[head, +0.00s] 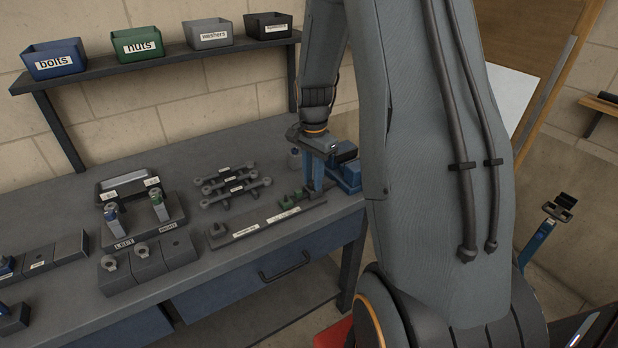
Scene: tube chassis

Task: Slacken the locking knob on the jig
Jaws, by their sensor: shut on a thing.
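The jig (268,228) is a long dark bar with white labels lying along the front right of the bench.
A blue vise-like tool (347,172) stands close right of my gripper. Several wrenches (236,184) lie on a rack behind the jig. A holder (143,218) with blue and green pieces stands left. Labelled bins, including bolts (54,60), sit on the shelf above.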

